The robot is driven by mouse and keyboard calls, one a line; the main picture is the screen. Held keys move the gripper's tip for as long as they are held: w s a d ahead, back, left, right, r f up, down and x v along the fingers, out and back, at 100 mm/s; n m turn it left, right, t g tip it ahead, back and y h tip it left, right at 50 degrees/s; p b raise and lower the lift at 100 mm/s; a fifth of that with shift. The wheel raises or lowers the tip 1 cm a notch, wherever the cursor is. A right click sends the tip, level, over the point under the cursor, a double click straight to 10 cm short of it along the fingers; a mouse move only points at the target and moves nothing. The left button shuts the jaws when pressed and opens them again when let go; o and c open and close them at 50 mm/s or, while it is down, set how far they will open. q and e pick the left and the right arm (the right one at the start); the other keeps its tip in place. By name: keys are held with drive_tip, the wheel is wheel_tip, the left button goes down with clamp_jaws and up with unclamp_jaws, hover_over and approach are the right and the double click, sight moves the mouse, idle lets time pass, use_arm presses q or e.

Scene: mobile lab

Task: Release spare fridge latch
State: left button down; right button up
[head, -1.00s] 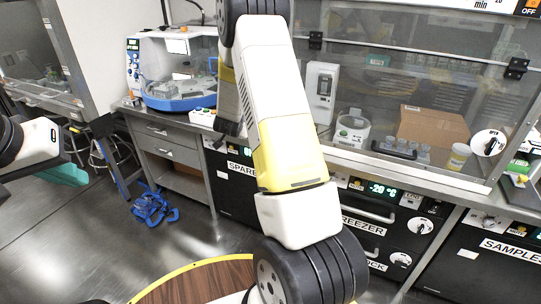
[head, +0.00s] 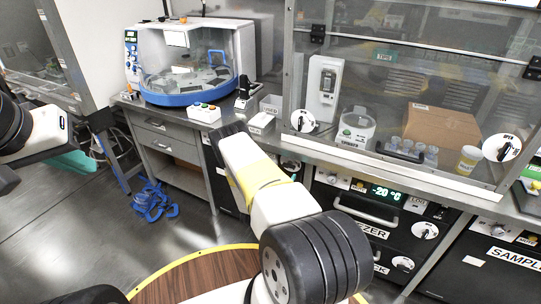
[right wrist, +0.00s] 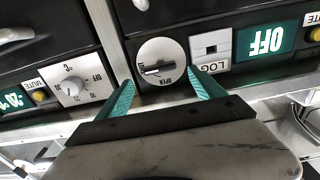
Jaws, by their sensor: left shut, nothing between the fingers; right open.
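The spare fridge's latch is a round white dial (right wrist: 160,50) marked OPEN with a dark handle, in the right wrist view, upside down. Beside it is a panel with a green OFF display (right wrist: 265,41). My right gripper (right wrist: 164,84) is open, its teal fingers at either side of the lower dial; contact cannot be told. In the head view the right arm hides this gripper and most of the spare fridge; a strip of black front (head: 222,178) shows. My left gripper (head: 70,163) is shut and empty at the far left, away from the fridges.
The freezer (head: 385,205) with its -20 °C display stands right of the spare fridge, the samples fridge (head: 500,250) further right. A glass hood (head: 400,60) is above. A blue-white machine (head: 190,60) sits on the counter. Blue straps (head: 153,200) lie on the floor.

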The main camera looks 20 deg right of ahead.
sight(288, 168)
drive_tip(key=shift+x, duration=2.75)
drive_tip(key=c, duration=1.4)
